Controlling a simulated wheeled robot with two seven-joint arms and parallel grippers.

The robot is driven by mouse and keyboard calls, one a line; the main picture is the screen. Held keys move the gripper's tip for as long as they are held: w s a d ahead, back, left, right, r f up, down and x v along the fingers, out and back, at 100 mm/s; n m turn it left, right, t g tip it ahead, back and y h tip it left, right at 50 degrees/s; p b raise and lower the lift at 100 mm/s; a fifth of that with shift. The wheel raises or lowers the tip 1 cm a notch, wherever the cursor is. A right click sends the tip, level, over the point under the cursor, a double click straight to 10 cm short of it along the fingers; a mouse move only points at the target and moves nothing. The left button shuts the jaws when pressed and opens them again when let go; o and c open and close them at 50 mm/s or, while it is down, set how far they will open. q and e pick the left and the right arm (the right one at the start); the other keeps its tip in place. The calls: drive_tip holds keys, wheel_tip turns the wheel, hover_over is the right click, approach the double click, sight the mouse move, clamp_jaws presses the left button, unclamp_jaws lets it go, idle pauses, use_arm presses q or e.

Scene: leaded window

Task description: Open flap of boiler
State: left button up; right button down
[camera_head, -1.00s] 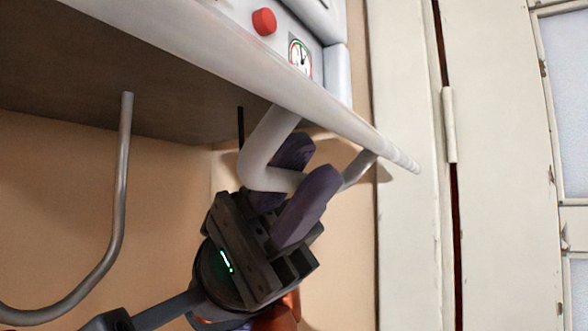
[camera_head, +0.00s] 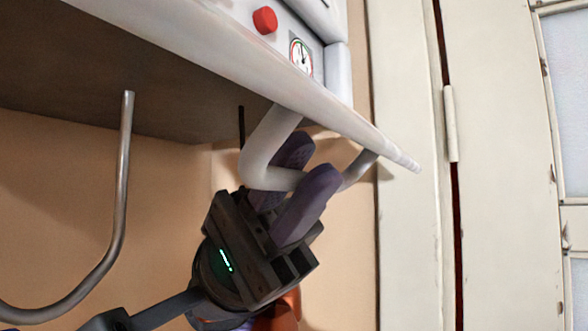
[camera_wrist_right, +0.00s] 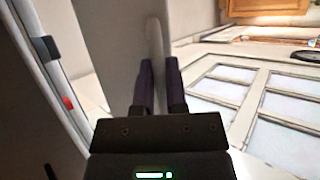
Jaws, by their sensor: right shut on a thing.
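The boiler (camera_head: 335,75) shows at the top of the head view, white, with a red knob (camera_head: 265,20) and a round gauge (camera_head: 300,55). A long white panel, which looks like the flap (camera_head: 215,50), runs slantwise in front of it, with its shadowed brown underside showing. A pale bent handle (camera_head: 262,150) hangs under the panel. My right gripper (camera_head: 298,178) is shut on this handle, with a purple finger on either side. In the right wrist view the handle (camera_wrist_right: 156,35) runs up between the fingers (camera_wrist_right: 160,85). My left gripper is not in view.
A grey bent pipe (camera_head: 122,190) stands left of my right gripper. The beige wall (camera_head: 50,200) is behind. A white door frame (camera_head: 410,230) and a paned window (camera_head: 565,100) are at the right. The wrist view also shows white panes (camera_wrist_right: 250,95).

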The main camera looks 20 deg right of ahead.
drive_tip(key=shift+s+a, duration=0.1)
drive_tip(key=c, duration=0.7)
unclamp_jaws()
drive_tip(key=shift+a, duration=0.15)
drive_tip(key=shift+o, duration=0.2)
drive_tip(key=d+b+v, duration=0.1)
drive_tip(key=v, duration=0.9)
drive_tip(key=shift+a, duration=0.4)
